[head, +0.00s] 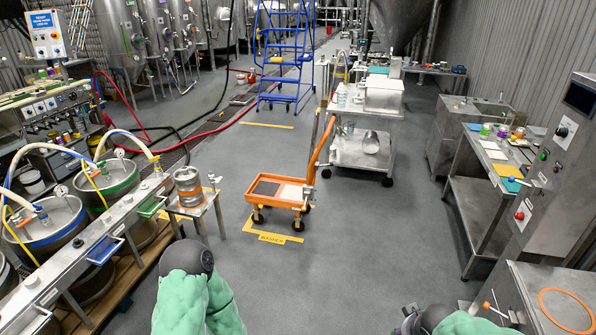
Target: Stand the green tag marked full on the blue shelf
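I cannot pick out a green tag marked full; any lettering on small items is too small to read. I cannot clearly make out a blue shelf. My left arm shows at the bottom left of centre as green links with a dark joint, and its gripper fingers are not visible. My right arm shows only at the bottom edge, and its gripper fingers are not visible either.
An orange lift cart (279,192) stands on the open floor (345,245). A blue rolling ladder (283,55) stands behind it. A steel side table (455,205) and a machine cabinet (560,150) line the right. Kegs and a filling line (95,240) line the left.

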